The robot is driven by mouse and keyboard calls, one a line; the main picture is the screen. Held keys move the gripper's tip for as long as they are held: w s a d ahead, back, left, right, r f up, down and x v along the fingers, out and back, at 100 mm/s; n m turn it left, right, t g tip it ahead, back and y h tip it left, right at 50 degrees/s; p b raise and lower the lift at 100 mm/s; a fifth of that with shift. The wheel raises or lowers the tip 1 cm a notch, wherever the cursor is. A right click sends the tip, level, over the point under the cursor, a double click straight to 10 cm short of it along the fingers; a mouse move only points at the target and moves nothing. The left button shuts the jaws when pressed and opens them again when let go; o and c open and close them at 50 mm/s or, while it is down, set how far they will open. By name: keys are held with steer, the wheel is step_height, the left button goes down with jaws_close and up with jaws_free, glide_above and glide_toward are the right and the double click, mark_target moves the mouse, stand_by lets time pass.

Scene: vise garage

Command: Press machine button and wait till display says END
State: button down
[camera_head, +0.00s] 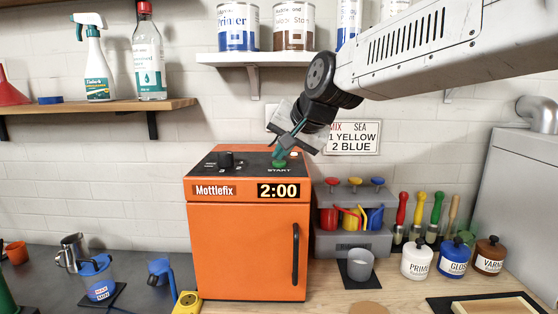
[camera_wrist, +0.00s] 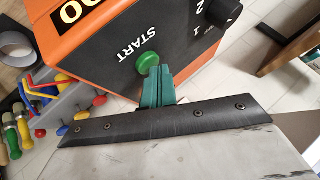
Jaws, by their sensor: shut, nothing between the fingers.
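The orange Mottlefix machine (camera_head: 246,245) stands on the counter with its front door shut. Its display (camera_head: 279,191) reads 2:00. The green START button (camera_head: 279,163) is on the black top panel, beside a black knob (camera_head: 225,160). The button also shows in the wrist view (camera_wrist: 148,62). My gripper (camera_head: 282,154) is shut and empty, its green fingertips pointing down right at the button. In the wrist view the fingertips (camera_wrist: 157,76) sit next to the button's edge; I cannot tell whether they touch it.
A shelf of paint cans (camera_head: 255,58) hangs above the machine, near my arm. Right of the machine are a grey dispenser rack (camera_head: 352,243), a grey cup (camera_head: 360,265) and several lidded jars (camera_head: 417,259). A blue cup (camera_head: 97,280) and yellow device (camera_head: 187,303) are at left.

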mark_target(282, 163)
steer(key=shift+r, duration=0.85)
steer(key=shift+r, duration=0.1)
steer(key=shift+r, duration=2.4)
steer(key=s+d+f+g+h, duration=0.1)
steer(key=s+d+f+g, duration=0.1)
steer(key=s+d+f, duration=0.5)
steer(key=s+d+f+n+g+h, duration=0.1)
steer(key=s+d+f+g+h, duration=0.1)
steer(key=s+d+f, duration=0.6)
steer(key=s+d+f+n+g+h, duration=0.1)
steer(key=s+d+f, duration=0.7)
steer(key=s, duration=1.1)
steer(key=shift+d+g+h, duration=0.6)
steer(key=shift+d+g, duration=0.1)
steer(key=shift+d, duration=0.1)
